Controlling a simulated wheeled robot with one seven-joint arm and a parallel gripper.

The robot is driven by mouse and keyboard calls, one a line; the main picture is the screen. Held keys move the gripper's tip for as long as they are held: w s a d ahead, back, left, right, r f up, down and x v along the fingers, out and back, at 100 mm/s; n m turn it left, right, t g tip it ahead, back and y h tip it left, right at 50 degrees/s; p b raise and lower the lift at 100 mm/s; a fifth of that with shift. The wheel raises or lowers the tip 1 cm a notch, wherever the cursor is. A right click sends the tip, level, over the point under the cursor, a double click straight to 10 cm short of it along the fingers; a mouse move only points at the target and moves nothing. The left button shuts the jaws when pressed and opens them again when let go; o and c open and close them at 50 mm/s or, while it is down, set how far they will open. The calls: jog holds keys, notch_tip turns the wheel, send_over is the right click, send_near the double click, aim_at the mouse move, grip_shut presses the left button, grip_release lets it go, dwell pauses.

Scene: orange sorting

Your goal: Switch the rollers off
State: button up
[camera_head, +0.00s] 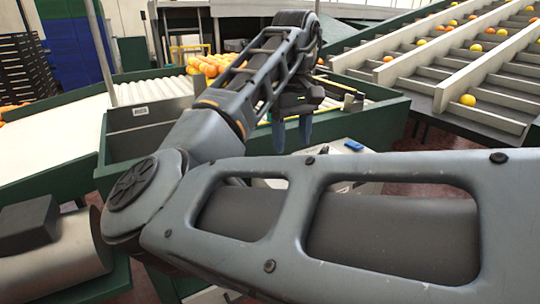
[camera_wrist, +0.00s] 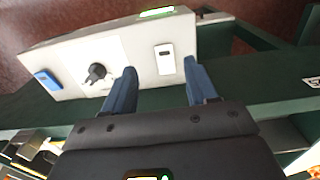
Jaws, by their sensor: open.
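A pale control box (camera_wrist: 60,52) fills the upper part of the wrist view. Its face carries a blue switch (camera_wrist: 47,80), a black rotary knob (camera_wrist: 96,73) and a white plate with a dark top (camera_wrist: 165,58). A green light (camera_wrist: 157,12) glows on its upper edge. My gripper (camera_wrist: 159,64) is open and empty, its blue fingers pointing at the box, with the white plate showing between the fingertips. In the head view my gripper (camera_head: 292,148) hangs beside the box, which my arm partly hides; its blue part (camera_head: 354,146) shows. White rollers (camera_head: 152,84) lie behind at left.
Green-sided conveyor frames (camera_head: 375,125) stand behind the gripper. Oranges (camera_head: 207,65) are heaped at the rollers' far end. A stepped incline (camera_head: 470,75) carries scattered oranges at right. A dark green beam (camera_wrist: 275,113) runs beside the box.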

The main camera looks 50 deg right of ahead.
jog(key=shift+w+a, duration=0.15)
jog(key=shift+w, duration=0.1)
jog(key=shift+f, duration=3.75)
